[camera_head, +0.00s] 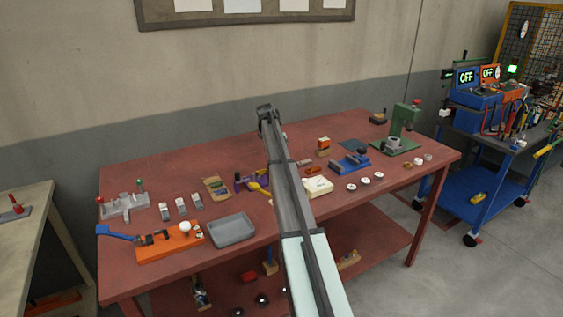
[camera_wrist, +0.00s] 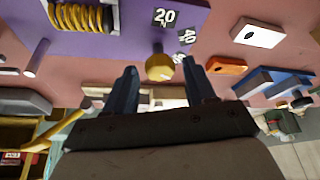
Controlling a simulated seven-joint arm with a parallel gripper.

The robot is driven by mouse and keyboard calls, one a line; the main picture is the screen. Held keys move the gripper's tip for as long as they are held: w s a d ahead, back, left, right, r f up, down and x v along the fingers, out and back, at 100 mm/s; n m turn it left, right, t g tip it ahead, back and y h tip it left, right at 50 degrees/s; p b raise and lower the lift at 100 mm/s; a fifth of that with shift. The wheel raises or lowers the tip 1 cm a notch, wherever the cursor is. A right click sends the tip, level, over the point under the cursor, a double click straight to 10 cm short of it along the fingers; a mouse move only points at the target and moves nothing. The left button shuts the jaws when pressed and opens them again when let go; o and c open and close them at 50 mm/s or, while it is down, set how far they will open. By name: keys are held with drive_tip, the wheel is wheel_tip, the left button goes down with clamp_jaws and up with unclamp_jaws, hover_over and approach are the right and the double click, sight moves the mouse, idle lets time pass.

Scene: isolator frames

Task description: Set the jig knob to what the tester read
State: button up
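The purple jig (camera_wrist: 120,38) fills the top of the wrist view. It bears a yellow coil spring (camera_wrist: 80,16) and dark number labels, one reading 20 N (camera_wrist: 165,17) and one reading 40 (camera_wrist: 187,36). A round yellow knob (camera_wrist: 159,68) sits at its edge. My gripper (camera_wrist: 160,74) is open, with one finger on each side of the knob in the picture; I cannot tell whether they touch it. In the head view the jig (camera_head: 239,181) is partly behind my arm, and my gripper is not clearly visible. I cannot identify a tester or its reading.
The red bench (camera_head: 150,160) holds a grey tray (camera_head: 233,229), an orange fixture (camera_head: 165,247), a blue fixture (camera_head: 349,163) and a green press (camera_head: 407,128). A blue cart (camera_head: 492,181) at right carries units with displays reading OFF (camera_head: 466,77). Bare bench lies at the back left.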

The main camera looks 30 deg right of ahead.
drive_tip(key=shift+o, duration=0.3)
drive_tip(key=shift+v, duration=0.85)
drive_tip(key=shift+w+a+r, duration=0.25)
drive_tip(key=shift+w+r, duration=0.4)
drive_tip(key=shift+w, duration=0.2)
drive_tip(key=w+a, duration=0.4)
drive_tip(key=w, duration=0.6)
drive_tip(key=shift+f, duration=0.1)
